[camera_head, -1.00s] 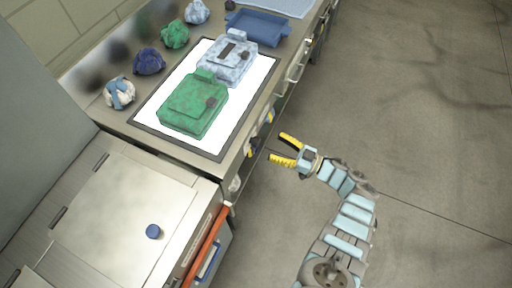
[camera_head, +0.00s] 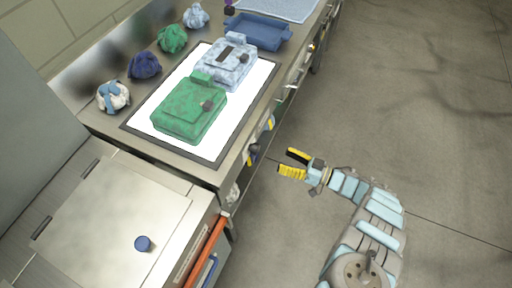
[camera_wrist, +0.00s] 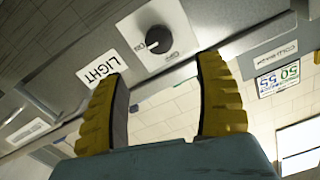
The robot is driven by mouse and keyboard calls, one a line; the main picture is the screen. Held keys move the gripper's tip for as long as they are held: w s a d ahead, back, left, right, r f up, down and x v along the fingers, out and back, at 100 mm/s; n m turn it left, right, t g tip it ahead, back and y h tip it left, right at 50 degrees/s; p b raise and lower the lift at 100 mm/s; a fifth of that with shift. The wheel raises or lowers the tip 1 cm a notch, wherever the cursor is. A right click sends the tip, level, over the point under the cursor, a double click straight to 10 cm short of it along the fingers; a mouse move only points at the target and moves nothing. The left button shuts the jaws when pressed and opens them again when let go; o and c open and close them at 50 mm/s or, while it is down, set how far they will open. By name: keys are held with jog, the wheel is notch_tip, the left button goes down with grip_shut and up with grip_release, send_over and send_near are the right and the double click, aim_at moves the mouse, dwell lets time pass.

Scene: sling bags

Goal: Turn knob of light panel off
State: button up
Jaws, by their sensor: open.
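In the wrist view, a round black knob (camera_wrist: 158,40) sits on a pale square plate on the counter's front face. A white label reading LIGHT (camera_wrist: 100,66) is beside it. My gripper (camera_wrist: 165,75) is open and empty, with its two yellow ribbed fingers reaching toward the knob from below in that view. The knob appears beyond and between the fingertips, with a gap. In the head view my gripper (camera_head: 293,163) is right of the counter front, and a dark knob (camera_head: 254,148) shows on that front. The lit white light panel (camera_head: 233,122) lies on the countertop.
A green bag (camera_head: 187,112) and a pale blue bag (camera_head: 226,68) lie on the panel. Several cloth bundles (camera_head: 145,65) line the back. A blue tray (camera_head: 258,32) is behind. An orange handle (camera_head: 206,250) juts out at the lower front. The floor on the right is clear.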

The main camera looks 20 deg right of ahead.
aim_at(258, 149)
jog(key=b+x, duration=0.1)
jog(key=x, duration=1)
jog(key=c, duration=1.2)
